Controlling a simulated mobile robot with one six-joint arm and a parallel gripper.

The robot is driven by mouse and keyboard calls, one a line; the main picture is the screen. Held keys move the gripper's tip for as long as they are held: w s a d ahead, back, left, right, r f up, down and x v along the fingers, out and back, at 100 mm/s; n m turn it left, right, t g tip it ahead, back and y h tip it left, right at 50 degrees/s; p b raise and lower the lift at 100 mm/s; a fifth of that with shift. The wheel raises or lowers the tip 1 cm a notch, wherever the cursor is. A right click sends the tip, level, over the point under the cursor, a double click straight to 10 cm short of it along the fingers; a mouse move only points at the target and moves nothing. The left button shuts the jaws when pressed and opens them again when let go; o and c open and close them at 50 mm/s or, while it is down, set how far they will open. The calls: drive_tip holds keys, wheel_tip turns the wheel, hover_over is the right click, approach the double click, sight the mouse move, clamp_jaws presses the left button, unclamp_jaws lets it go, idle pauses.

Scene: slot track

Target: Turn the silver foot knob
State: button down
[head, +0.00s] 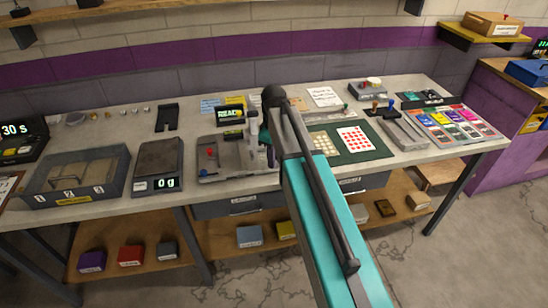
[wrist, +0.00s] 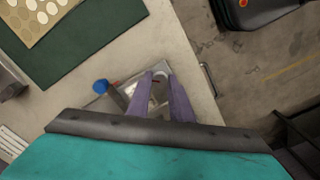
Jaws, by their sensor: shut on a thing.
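My gripper (wrist: 160,80) shows in the wrist view as two purple fingers pointing down at the bench edge. It is shut on a small pale silver piece, which I take to be the silver foot knob (wrist: 160,74); only its top shows between the fingertips. It sits at a grey metal device (wrist: 122,85) with a blue-topped post (wrist: 101,86) beside it. In the head view this grey device (head: 212,171) stands mid-bench with a red knob (head: 211,152). My arm hides its right part, the silver knob and most of my gripper (head: 266,142).
To the right is a green mat (head: 376,145) with sticker sheets. A lit READY display (head: 230,114) stands behind. The bench's front edge is close to my gripper.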

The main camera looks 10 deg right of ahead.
drive_tip(key=shift+m, duration=0.5)
drive_tip(key=c, duration=1.6)
unclamp_jaws()
drive_tip(key=shift+r+b, duration=1.45)
drive_tip(key=shift+r, duration=5.45)
drive_tip(key=shift+s, duration=0.15)
